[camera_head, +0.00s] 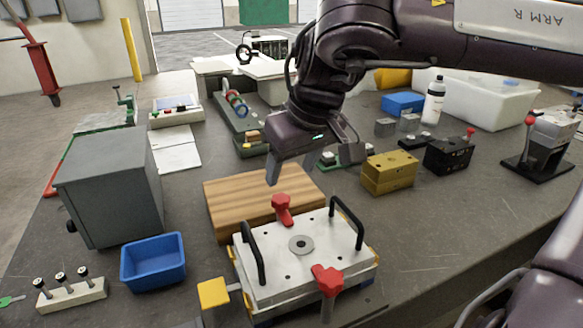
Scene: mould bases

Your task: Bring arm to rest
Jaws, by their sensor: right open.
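My right arm comes in from the upper right. My right gripper (290,167) is open and empty, its fingers pointing down above the wooden board (231,200). Behind and above the white mould plate (273,262), it appears clear of the plate. The plate has two black handles and a round centre ring, and sits on a mould base with yellow parts at its corners. One red clamp knob (281,208) stands at the plate's back edge and another red clamp knob (327,279) at its front. My left gripper is not in view.
A grey cabinet (112,190) and blue bin (153,262) stand at left. A yellow block (389,173), black block (449,155) and white bottle (433,101) stand at right. A lever press (541,148) is at far right. The table's right front area is clear.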

